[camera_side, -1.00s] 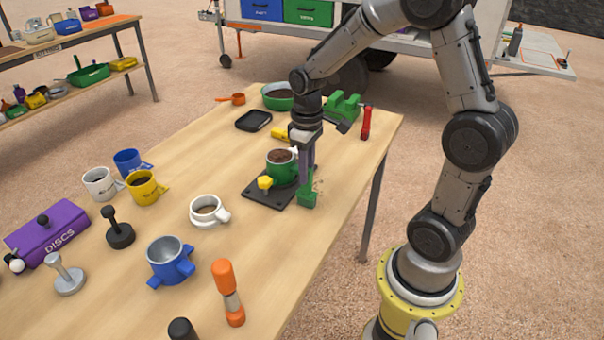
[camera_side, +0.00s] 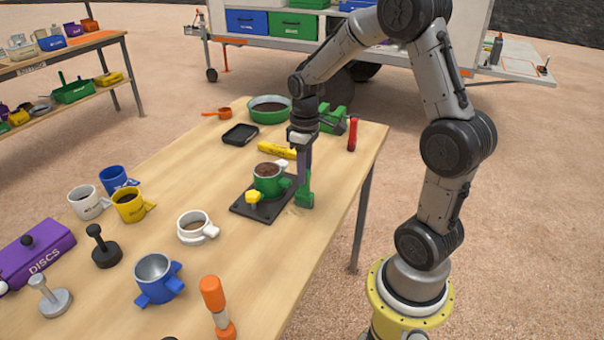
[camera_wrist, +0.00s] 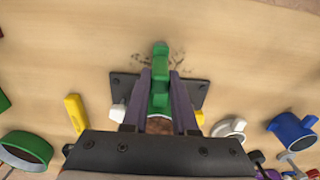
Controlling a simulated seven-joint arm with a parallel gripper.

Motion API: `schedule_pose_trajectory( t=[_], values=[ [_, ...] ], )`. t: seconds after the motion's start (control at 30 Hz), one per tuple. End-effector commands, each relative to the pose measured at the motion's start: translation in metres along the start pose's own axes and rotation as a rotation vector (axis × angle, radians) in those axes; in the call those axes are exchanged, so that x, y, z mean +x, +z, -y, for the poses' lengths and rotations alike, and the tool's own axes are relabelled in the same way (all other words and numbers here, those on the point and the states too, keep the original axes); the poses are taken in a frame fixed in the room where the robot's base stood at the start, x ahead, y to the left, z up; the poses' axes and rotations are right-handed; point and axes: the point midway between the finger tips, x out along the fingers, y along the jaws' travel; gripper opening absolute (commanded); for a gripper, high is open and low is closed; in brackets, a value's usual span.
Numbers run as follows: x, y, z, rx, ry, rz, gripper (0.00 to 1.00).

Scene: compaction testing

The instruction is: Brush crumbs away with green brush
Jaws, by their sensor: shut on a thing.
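The green brush (camera_side: 305,194) is upright in my gripper (camera_side: 304,172), with its lower end at or close to the tabletop. The wrist view shows the brush (camera_wrist: 160,58) between the two purple fingers of my gripper (camera_wrist: 161,78). Dark crumbs (camera_wrist: 177,60) lie on the wood on both sides of the brush, just beyond the black plate (camera_wrist: 199,88). On the plate (camera_side: 243,210) stands a green cup (camera_side: 268,187) filled with brown material, left of the brush. I cannot tell whether the bristles touch the table.
A yellow knob (camera_side: 253,197) sits at the plate's front. A white cup (camera_side: 196,228) stands front left. The table's right edge is close to the brush.

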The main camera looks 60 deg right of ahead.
Motion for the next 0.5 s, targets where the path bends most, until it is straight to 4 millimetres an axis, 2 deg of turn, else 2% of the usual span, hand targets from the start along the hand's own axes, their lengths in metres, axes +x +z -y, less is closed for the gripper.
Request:
schedule_pose_trajectory(
  t=[0.3,0.5],
  values=[
    [0.000,0.003,-0.026,0.003,0.000,0.002,0.00],
    [0.000,0.003,-0.034,0.000,0.000,0.002,0.00]
  ],
)
